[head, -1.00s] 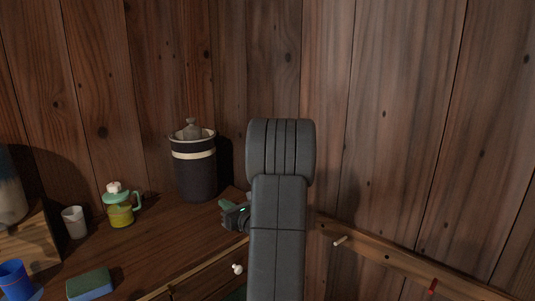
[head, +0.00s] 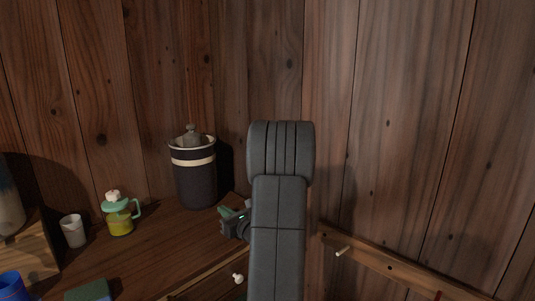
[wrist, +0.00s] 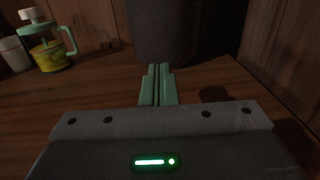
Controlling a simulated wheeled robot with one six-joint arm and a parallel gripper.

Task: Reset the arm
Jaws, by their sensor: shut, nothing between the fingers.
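My arm rises in the middle of the head view, and its dark links hide part of the counter and wall behind. My gripper (head: 229,213) shows at the left of the arm, over the right end of the wooden counter. In the wrist view the green fingers of my gripper (wrist: 158,72) are together with nothing between them. They point toward the base of a dark canister (wrist: 165,30); whether they touch it I cannot tell.
The dark lidded canister with a cream band (head: 195,175) stands against the wall. A green-topped jug (head: 120,216), a white cup (head: 73,231), a blue cup (head: 10,285) and a sponge (head: 88,291) are on the wooden counter (head: 160,245). A rail with pegs (head: 375,262) runs along the right wall.

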